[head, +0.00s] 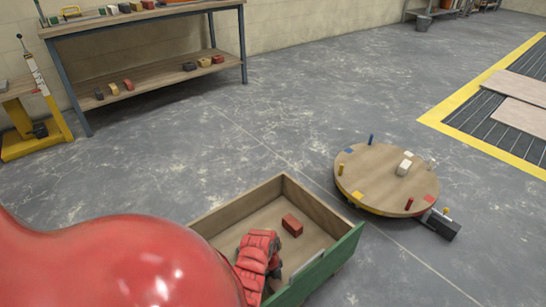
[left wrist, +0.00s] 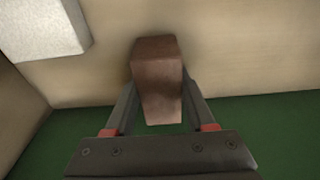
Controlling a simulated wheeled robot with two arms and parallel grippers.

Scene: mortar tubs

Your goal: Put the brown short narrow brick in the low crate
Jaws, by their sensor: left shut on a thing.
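The low crate (head: 313,203) has wooden walls and a green front board, at the bottom centre of the head view. My left gripper (left wrist: 160,105) is shut on the brown brick (left wrist: 158,75), with a finger on each side of it. In the head view the red gripper body (head: 258,255) is inside the crate's outline, and its fingers are hidden. A reddish-brown brick (head: 292,225) shows inside the crate beside it; I cannot tell whether it is the held one. Wooden and green surfaces lie behind the brick in the left wrist view. My right gripper is not in view.
A pale block (left wrist: 45,28) is near the held brick. A round wooden turntable (head: 375,185) with pegs and a white block (head: 404,167) stands right of the crate. A workbench (head: 150,72) with bricks is at the back left. The floor between is clear.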

